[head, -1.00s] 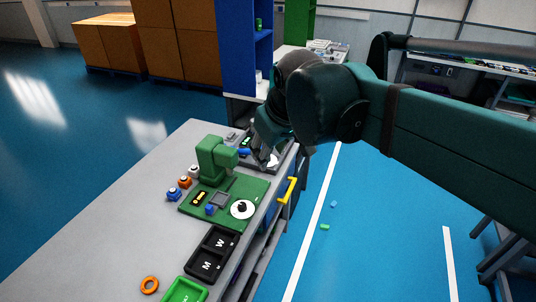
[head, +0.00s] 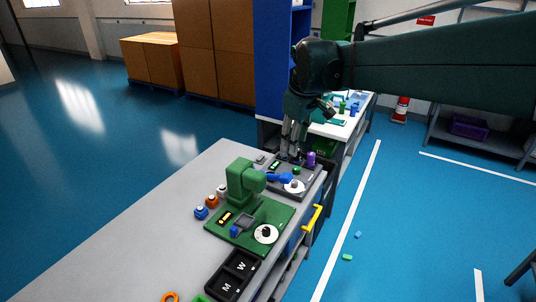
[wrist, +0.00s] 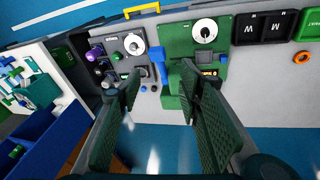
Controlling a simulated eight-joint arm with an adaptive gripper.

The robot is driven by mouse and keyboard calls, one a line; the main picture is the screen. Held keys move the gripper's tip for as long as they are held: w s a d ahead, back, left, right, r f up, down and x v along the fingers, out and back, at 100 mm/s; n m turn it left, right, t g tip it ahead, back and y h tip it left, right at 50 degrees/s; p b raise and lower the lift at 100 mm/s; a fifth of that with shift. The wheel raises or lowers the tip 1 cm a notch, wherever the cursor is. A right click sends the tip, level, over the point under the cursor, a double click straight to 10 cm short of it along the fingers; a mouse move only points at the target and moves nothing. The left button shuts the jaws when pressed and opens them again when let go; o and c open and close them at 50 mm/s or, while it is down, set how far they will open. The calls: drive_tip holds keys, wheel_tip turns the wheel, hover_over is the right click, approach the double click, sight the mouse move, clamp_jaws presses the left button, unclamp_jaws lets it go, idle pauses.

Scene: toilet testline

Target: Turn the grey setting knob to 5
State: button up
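A grey panel (head: 308,182) sits near the right edge of the workbench, behind a green panel. It carries a white dial with a small grey knob (head: 294,186); the dial also shows in the wrist view (wrist: 134,44). The number it points at is too small to read. The green panel (head: 275,215) has its own white dial with a darker knob (head: 266,232). My gripper (head: 290,154) is above the far left part of the grey panel, apart from the grey knob. In the wrist view the fingers (wrist: 159,70) are spread with nothing between them.
A blue lever (head: 277,177) and a purple knob (head: 311,158) are close to the dial. A green block-shaped press (head: 243,185) stands just in front. Black bins (head: 233,273) lie nearer. The bench's left side is bare. A blue cabinet (head: 278,70) rises behind.

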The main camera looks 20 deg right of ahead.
drive_tip(key=w+d+f+n+g+p, duration=0.25)
drive_tip(key=w+d, duration=0.25)
drive_tip(key=w, duration=0.7)
drive_tip(key=n, duration=0.3)
hover_over(295, 182)
drive_tip(key=shift+g, duration=0.25)
wheel_tip(295, 182, down, 26)
drive_tip(key=shift+s+f+p, duration=0.1)
drive_tip(key=shift+f+p, duration=0.15)
drive_tip(key=shift+p, duration=0.2)
drive_tip(key=shift+f, duration=0.15)
drive_tip(key=shift+d+f+b, duration=0.1)
drive_tip(key=shift+f+b, duration=0.2)
drive_tip(key=shift+f, duration=3.45)
drive_tip(key=c, duration=0.9)
